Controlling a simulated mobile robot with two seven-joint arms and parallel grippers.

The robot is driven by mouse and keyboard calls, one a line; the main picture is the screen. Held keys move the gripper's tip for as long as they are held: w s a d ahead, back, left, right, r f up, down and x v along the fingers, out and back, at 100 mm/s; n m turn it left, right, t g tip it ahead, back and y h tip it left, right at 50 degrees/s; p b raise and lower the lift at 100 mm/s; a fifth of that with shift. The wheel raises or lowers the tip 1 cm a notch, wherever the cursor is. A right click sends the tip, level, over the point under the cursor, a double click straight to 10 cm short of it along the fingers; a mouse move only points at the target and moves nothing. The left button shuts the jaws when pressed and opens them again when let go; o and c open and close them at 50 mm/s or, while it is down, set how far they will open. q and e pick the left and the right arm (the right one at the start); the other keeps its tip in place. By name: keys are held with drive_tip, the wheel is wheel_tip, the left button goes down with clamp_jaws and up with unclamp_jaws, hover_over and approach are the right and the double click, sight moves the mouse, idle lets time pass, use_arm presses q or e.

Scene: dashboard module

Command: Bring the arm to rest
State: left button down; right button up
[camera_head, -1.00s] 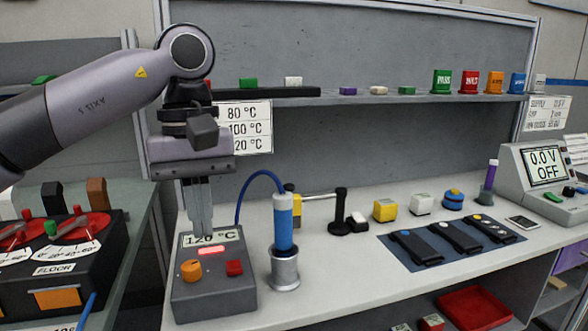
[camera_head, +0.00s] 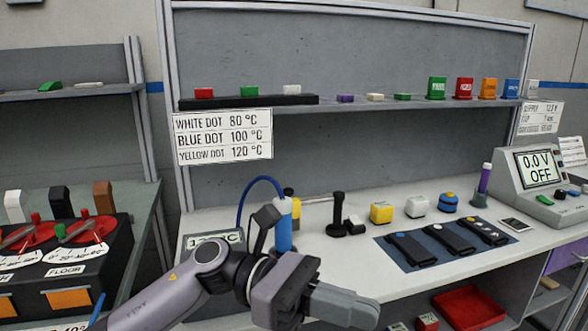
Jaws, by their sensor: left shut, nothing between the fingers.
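My left arm comes in low from the bottom left. My left gripper (camera_head: 345,305) is shut and empty, pointing right in front of the workbench's front edge. It is apart from the objects on the bench. The arm hides most of the grey heating unit (camera_head: 196,241), whose display is partly covered. A blue-handled tool (camera_head: 283,228) with a blue cable stands just behind the arm; its holder is hidden. My right gripper is not in view.
The white workbench (camera_head: 345,262) holds a blue mat (camera_head: 392,258) with several black modules, coloured blocks and a power supply (camera_head: 545,175) reading 0.0 V OFF. A red tray (camera_head: 470,308) sits below. A black dial box (camera_head: 100,240) stands at left.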

use_arm(q)
drive_tip(key=w+a+f+m+t+y+p, duration=0.1)
drive_tip(key=w+a+f+m+t, duration=0.25)
drive_tip(key=m+t, duration=0.65)
drive_tip(key=w+a+f+m+t+y, duration=0.2)
drive_tip(key=a+f+m+t, duration=0.4)
drive_tip(key=m, duration=0.6)
drive_tip(key=w+a+f+m+t+y+p, duration=0.1)
drive_tip(key=w+a+f+m+t, duration=0.15)
drive_tip(key=m+t, duration=0.75)
drive_tip(key=s+a+f+n+g+y, duration=0.2)
drive_tip(key=s+a+f+n+y, duration=0.1)
drive_tip(key=s+a+f+n, duration=0.2)
drive_tip(key=s+a+f+n+g+y+p, duration=0.1)
drive_tip(key=s+a+f+n+g+y, duration=0.2)
drive_tip(key=f, duration=0.7)
drive_tip(key=s+a+f+n+g+y, duration=0.2)
drive_tip(key=s+a+f+n+y, duration=0.2)
drive_tip(key=s+a+f+n, duration=0.2)
wheel_tip(320, 180, down, 2)
drive_tip(key=s+n, duration=0.2)
drive_tip(key=shift+s+a+f+g, duration=0.2)
drive_tip(key=shift+s+a+g, duration=0.1)
drive_tip(key=shift+s+a, duration=0.1)
